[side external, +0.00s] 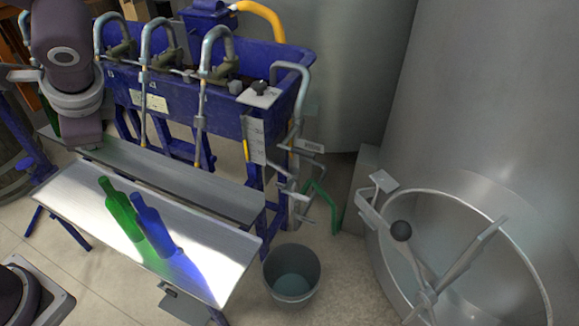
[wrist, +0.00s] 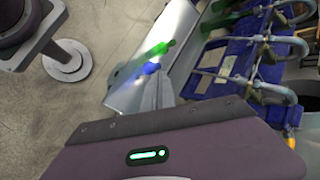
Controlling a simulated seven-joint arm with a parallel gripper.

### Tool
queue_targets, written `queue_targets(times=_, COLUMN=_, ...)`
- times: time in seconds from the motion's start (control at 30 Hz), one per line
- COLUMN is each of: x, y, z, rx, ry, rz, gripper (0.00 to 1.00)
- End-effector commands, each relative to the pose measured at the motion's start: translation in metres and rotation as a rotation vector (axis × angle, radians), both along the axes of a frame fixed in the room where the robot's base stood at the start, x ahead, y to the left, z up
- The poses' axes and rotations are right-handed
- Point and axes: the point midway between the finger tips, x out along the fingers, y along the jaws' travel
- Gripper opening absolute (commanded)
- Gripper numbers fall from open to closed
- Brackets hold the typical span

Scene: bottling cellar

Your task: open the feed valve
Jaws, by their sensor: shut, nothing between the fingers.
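The feed valve cannot be singled out with certainty. A grey pipe (side external: 305,85) runs down the right end of the blue filling machine (side external: 219,107), with small handles and a tag (side external: 310,146) beside it. A black knob (side external: 260,87) sits on a plate at the machine's right corner. My gripper (side external: 82,142) is at the upper left, over the far end of the benches, well apart from the pipe. In the wrist view its fingers (wrist: 163,92) look shut and empty, showing as a grey wedge above the dark hand. The pipe's fittings are not clear there.
A green bottle (side external: 122,212) and a blue bottle (side external: 151,224) lie on the pale front bench (side external: 75,190). A bucket (side external: 291,274) stands on the floor below the pipe. A large steel tank with an open round hatch (side external: 450,194) fills the right. Spouts (side external: 150,50) rise from the machine.

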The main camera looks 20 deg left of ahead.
Motion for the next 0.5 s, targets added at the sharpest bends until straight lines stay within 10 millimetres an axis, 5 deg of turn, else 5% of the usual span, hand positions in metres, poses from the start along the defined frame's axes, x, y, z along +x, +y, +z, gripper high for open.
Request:
queue_targets(times=0.13, x=0.064, y=-0.005, z=-0.031, rx=0.323, ry=0.119, rz=-0.25, gripper=0.0)
queue_targets(times=0.27, x=0.122, y=-0.03, z=-0.062, rx=0.617, ry=0.171, rz=-0.5, gripper=0.0)
queue_targets(times=0.5, x=0.199, y=-0.134, z=-0.151, rx=1.144, ry=0.143, rz=-1.033, gripper=0.0)
